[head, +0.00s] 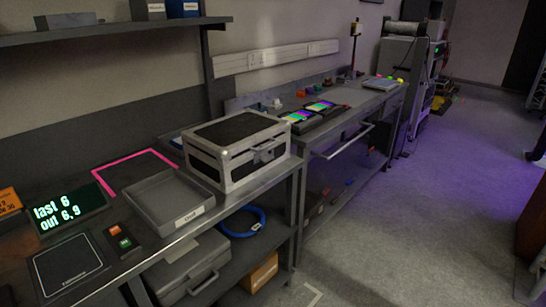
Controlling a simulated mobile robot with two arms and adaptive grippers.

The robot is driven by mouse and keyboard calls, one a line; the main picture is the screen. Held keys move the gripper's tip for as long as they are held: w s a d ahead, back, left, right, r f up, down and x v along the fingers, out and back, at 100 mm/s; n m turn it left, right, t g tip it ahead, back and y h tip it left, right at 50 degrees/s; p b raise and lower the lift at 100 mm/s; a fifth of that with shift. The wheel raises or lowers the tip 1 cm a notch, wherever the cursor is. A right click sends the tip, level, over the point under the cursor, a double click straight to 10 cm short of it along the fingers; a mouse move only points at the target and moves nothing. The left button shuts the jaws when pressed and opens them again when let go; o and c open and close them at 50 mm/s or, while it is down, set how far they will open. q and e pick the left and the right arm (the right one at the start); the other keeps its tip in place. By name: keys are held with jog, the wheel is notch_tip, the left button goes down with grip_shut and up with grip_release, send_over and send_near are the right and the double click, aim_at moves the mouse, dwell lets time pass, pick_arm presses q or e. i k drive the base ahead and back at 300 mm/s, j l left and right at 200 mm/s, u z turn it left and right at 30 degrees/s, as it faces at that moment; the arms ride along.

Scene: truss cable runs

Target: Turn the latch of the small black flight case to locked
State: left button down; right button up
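The small black flight case (204,166) with silver edges stands on the near bench, to the right of a grey tray. Its lid looks closed. A small metal fitting (264,155), which may be the latch or a handle, sits on the front face that looks to the right. It is too small to tell whether it is turned to locked. Neither of my grippers is in view.
The grey tray (142,208) lies close beside the case. A pink outline (128,161) marks the bench behind it. A shelf (110,32) hangs above. Open floor (400,240) lies right.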

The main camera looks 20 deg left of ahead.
aim_at(264, 158)
jog(key=u, duration=0.3)
jog(key=i+l+u, duration=0.3)
jog(key=u, duration=0.15)
jog(key=i+l+u, duration=0.2)
jog(key=l+u, duration=0.3)
jog(key=j, duration=0.1)
